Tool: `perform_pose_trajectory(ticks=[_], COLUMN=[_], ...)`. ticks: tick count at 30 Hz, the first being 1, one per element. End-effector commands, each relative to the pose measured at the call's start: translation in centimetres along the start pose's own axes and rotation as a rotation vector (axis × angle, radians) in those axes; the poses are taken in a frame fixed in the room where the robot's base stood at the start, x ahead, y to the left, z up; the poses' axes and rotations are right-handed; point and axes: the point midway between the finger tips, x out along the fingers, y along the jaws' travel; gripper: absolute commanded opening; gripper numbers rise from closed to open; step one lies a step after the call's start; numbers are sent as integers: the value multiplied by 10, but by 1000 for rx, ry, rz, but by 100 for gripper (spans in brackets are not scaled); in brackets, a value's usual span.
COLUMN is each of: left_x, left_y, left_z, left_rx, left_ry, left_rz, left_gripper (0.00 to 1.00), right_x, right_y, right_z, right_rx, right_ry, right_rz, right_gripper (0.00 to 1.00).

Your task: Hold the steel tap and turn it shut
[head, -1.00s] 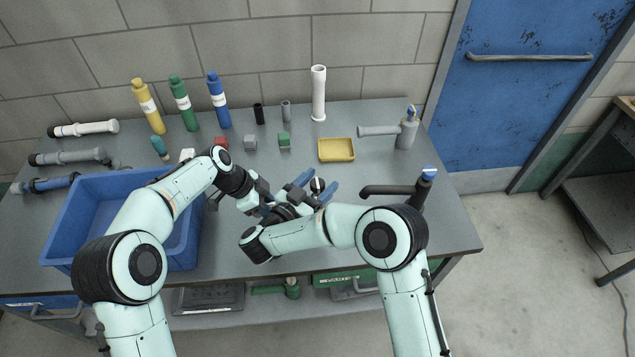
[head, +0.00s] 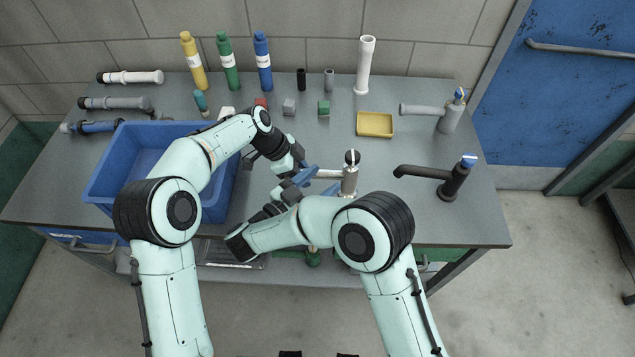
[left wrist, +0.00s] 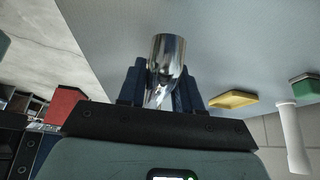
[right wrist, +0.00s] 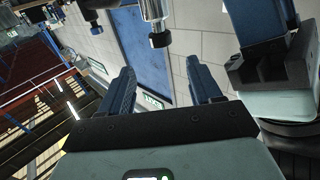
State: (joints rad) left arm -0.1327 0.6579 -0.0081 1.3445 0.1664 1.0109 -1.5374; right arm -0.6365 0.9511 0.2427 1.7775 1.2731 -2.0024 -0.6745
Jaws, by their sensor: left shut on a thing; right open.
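The steel tap (head: 350,178) stands upright near the front of the bench in the head view, with its spout pointing left and a dark round cap with a pale stripe on top. My left gripper (head: 308,173) is at the spout side, shut on the tap; the left wrist view shows a shiny steel cylinder (left wrist: 167,58) between its blue fingers (left wrist: 162,88). My right gripper (head: 318,190) is in front of the tap, low and to the left of its body. In the right wrist view its fingers (right wrist: 164,88) are apart with nothing between them.
A black tap (head: 448,180) and a grey tap (head: 449,117) stand to the right. A yellow tray (head: 375,124) lies behind the steel tap. A blue crate (head: 105,175) fills the left side. Bottles, small blocks and a white pipe (head: 366,65) stand along the back.

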Motion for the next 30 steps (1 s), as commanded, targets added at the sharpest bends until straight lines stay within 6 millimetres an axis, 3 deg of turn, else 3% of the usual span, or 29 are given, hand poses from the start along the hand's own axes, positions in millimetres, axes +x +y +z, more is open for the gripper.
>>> perform_pose_trajectory(ticks=[10,11,13,14,23,30], left_x=[0,0,0,0,-2,-35], left_y=[0,0,0,0,0,-1], left_z=[0,0,0,0,0,0], left_rx=[0,0,0,0,0,-1], left_ry=[-1,-1,-1,0,0,1], left_rz=[1,1,1,1,0,-5], left_gripper=[7,37,60,64,64,64], right_x=[-6,-6,-6,-6,-6,-6], right_y=[0,0,0,0,0,0], right_z=[0,0,0,0,0,0], right_rx=[0,0,0,0,0,1], right_ry=[1,1,1,1,1,1], right_rz=[1,1,1,1,1,1], right_gripper=[63,63,63,63,63,63])
